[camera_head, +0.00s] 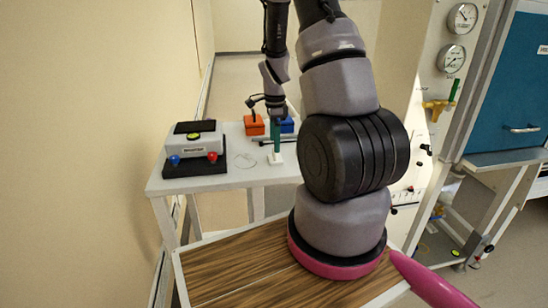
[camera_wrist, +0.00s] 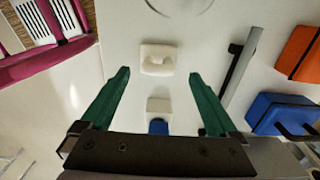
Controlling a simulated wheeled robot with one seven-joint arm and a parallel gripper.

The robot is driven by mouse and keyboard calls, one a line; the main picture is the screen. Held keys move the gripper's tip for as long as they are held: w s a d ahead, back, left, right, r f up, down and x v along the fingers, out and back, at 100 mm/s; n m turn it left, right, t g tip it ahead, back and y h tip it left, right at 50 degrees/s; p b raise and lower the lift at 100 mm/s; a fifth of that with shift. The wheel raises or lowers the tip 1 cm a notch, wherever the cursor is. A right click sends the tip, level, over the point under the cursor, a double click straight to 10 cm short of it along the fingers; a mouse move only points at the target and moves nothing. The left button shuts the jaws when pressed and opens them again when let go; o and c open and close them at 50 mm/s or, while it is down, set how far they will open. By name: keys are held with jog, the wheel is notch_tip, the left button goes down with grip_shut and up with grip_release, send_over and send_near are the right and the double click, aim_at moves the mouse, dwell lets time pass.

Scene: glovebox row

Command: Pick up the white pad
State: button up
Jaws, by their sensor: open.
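A white pad-like piece (camera_wrist: 158,68) with a rounded dip in its top lies on the white table, just past the fingertips in the wrist view. A smaller white block (camera_wrist: 158,105) with a blue part (camera_wrist: 158,127) below it shows nearer, between the fingers. I cannot tell for sure which of the two is the white pad. My gripper (camera_wrist: 160,74) is open and its green fingers are empty. In the head view my gripper (camera_head: 276,151) points down over the table, close above a small white thing (camera_head: 275,159).
An orange bin (camera_head: 254,125) and a blue bin (camera_head: 287,125) stand behind the gripper. A grey device (camera_head: 193,143) on a black base sits at the table's left. Bare white table (camera_head: 225,180) lies in front.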

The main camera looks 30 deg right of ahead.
notch_tip(320, 180, down, 4)
jog(key=shift+s+f, duration=0.1)
jog(key=shift+s, duration=0.05)
jog(key=c, duration=1.4)
notch_tip(320, 180, up, 10)
jog(key=shift+r, duration=0.1)
jog(key=o, duration=0.5)
jog(key=c, duration=0.4)
